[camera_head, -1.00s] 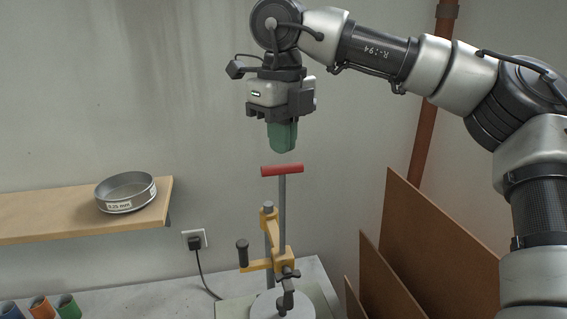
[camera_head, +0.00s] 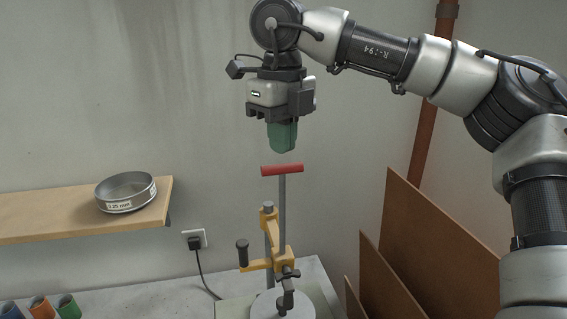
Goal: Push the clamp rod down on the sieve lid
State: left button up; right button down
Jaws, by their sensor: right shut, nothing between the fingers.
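The clamp rod (camera_head: 282,215) stands upright with a red crossbar handle (camera_head: 282,170) on top. It passes through a yellow clamp bracket (camera_head: 270,257) with a dark side knob. Below it is a pale round lid (camera_head: 268,306), cut off by the bottom edge of the view. I cannot tell whether the rod's lower end touches the lid. My right gripper (camera_head: 283,150) points down above the red handle, with its green fingers shut and empty. A small gap shows between fingertips and handle. My left gripper is not in view.
A wooden shelf (camera_head: 60,228) on the left wall holds a metal sieve ring (camera_head: 125,192). Several coloured cylinders (camera_head: 41,307) stand at the lower left. Brown boards (camera_head: 440,250) lean at the right.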

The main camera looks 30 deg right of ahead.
notch_tip(320, 180, down, 11)
jog(key=b, duration=0.9)
jog(key=shift+f, duration=0.2)
dwell(1.7)
jog(key=shift+r+p, duration=2.5)
jog(key=shift+r, duration=1.1)
